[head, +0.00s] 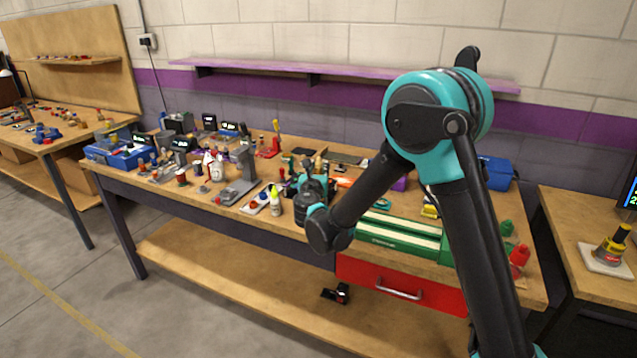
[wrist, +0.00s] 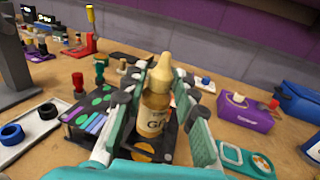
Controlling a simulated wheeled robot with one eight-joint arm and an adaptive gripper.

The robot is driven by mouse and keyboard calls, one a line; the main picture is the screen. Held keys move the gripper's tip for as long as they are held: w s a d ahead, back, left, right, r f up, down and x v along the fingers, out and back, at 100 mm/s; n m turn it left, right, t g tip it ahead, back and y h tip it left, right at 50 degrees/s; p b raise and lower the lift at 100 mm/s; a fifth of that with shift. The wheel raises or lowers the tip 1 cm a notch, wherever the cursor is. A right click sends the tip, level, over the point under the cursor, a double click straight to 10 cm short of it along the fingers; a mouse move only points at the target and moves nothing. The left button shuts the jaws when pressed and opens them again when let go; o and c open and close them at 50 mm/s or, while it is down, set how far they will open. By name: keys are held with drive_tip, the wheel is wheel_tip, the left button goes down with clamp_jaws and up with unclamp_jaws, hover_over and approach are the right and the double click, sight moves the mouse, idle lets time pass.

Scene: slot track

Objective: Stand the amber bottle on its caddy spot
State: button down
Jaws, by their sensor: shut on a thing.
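Below the bottle is a dark caddy (wrist: 77,134) with green and purple marks. An orange round spot (wrist: 144,150) shows just under and in front of the bottle. I cannot tell whether the bottle's base touches the caddy. In the head view my gripper (head: 312,190) is over the middle of the bench, and the bottle is not clearly visible there.
To the right are a purple box (wrist: 243,115), a teal-framed tray (wrist: 245,160) and a blue case (wrist: 298,100). A green case (head: 390,235) lies at the bench's front right. Small items crowd the bench's left half.

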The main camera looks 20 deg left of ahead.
drive_tip(key=shift+f, duration=2.8)
drive_tip(key=shift+f, duration=0.1)
drive_tip(key=c, duration=1.2)
unclamp_jaws()
drive_tip(key=shift+s, duration=0.1)
drive_tip(key=v, duration=1.1)
drive_tip(key=shift+s+d, duration=0.2)
drive_tip(key=shift+s, duration=0.2)
